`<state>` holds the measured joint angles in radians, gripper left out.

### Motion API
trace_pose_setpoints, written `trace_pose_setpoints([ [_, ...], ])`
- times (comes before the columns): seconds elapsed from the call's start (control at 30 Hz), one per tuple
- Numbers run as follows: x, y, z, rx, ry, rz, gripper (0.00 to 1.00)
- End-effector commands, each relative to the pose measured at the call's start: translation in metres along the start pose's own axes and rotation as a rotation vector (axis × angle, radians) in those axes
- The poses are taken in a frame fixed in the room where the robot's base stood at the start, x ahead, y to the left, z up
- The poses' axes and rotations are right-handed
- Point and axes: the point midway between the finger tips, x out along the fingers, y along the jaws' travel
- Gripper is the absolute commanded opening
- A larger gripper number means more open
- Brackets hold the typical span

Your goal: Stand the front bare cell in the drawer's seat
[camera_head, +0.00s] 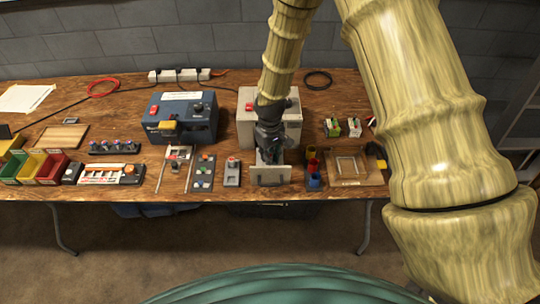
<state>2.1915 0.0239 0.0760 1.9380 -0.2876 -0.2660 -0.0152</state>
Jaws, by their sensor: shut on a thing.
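My gripper (269,156) points down in front of the grey box (247,122), over the pulled-out drawer (270,176). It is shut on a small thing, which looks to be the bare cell. The fingers and the drawer front hide most of it, so I cannot tell whether it touches the seat. The drawer's pale front panel stands near the table's front edge. The seat inside is hidden. I cannot make out another bare cell for certain; small green-and-white items (333,127) stand to the right.
A blue box (181,117) stands left of the grey box. A small grey device (232,172) lies close left of the drawer; coloured cups (313,179) stand close right. A wooden tray (346,182) lies farther right. Coloured bins (51,168) are far left.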

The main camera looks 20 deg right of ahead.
Motion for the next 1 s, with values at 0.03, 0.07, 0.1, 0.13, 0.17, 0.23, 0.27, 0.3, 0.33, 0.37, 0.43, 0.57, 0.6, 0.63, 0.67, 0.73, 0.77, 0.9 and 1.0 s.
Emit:
trace_pose_setpoints([
  [0.03, 0.0005, 0.0, 0.0, 0.0, 0.0, 0.0, 0.0],
  [0.07, 0.0008, 0.0, 0.0, 0.0, 0.0, 0.0, 0.0],
  [0.1, 0.0012, 0.0001, 0.0, 0.0, 0.0, 0.0, 0.0],
  [0.13, 0.0014, 0.0001, -0.0001, 0.0, 0.0, 0.0, 0.0],
  [0.17, 0.0017, 0.0001, 0.0, 0.0, 0.0, 0.0, 0.0],
  [0.23, 0.0023, 0.0001, -0.0001, 0.0, 0.0, 0.0, 0.0],
  [0.27, 0.0026, 0.0001, -0.0001, 0.0, 0.0, 0.0, 0.0],
  [0.3, 0.0029, 0.0001, -0.0001, 0.0, 0.0, 0.0, 0.0],
  [0.33, 0.003, 0.0001, -0.0002, 0.0, 0.0, 0.0, 0.0],
  [0.37, 0.0028, 0.0001, -0.0002, 0.0, 0.0, 0.0, 0.0],
  [0.43, 0.0028, 0.0001, -0.0002, 0.0, 0.0, 0.0, 0.19],
  [0.57, 0.0028, 0.0001, -0.0002, 0.0, 0.0, 0.0, 0.42],
  [0.6, 0.0028, 0.0001, -0.0002, 0.0, 0.0, 0.0, 0.42],
  [0.63, 0.0028, 0.0001, -0.0002, 0.0, 0.0, 0.0, 0.42],
  [0.67, 0.0028, 0.0001, -0.0002, 0.0, 0.0, 0.0, 0.42],
  [0.73, 0.0028, 0.0001, -0.0002, 0.0, 0.0, 0.0, 0.42],
  [0.77, 0.0028, 0.0001, -0.0002, 0.0, 0.0, 0.0, 0.42],
  [0.9, 0.0028, 0.0001, -0.0002, 0.0, 0.0, 0.0, 0.42],
  [1.0, 0.0028, 0.0001, -0.0002, 0.0, 0.0, 0.0, 0.42],
])
